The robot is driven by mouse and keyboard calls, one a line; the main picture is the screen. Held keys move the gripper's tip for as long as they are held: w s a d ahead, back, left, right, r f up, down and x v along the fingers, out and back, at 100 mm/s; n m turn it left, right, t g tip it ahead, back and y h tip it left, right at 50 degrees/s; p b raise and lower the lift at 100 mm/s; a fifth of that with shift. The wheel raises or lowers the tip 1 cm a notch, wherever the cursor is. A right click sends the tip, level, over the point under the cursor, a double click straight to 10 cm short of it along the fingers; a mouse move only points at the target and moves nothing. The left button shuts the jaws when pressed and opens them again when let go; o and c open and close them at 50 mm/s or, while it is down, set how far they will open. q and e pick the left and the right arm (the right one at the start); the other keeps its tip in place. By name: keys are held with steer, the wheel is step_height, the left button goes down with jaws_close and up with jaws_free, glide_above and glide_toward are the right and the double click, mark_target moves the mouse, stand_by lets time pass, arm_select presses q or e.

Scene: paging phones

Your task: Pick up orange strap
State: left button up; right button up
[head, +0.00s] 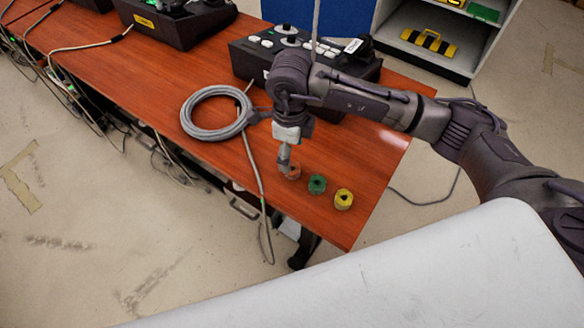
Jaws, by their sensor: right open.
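The orange strap (294,173) is a small rolled piece on the red-brown table (372,165), at the left end of a short row with a green roll (317,184) and a yellow roll (343,199). My right gripper (285,166) points down right at the orange strap and hides part of it. The gripper is open; whether its fingers touch the strap cannot be told. My left gripper is not in view.
A coiled grey cable (216,134) lies left of the gripper, with its end hanging over the table's front edge. A black paging phone console (262,58) stands behind my arm. Another console (160,28) is farther left. A shelf (463,62) stands at the back right.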

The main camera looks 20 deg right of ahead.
mark_target(293, 168)
steer(key=f, duration=0.3)
steer(key=f+p, duration=0.1)
steer(key=f, duration=0.1)
steer(key=shift+s+d+f, duration=0.1)
steer(key=shift+s+d, duration=0.05)
steer(key=shift+s, duration=0.2)
steer(key=c, duration=0.9)
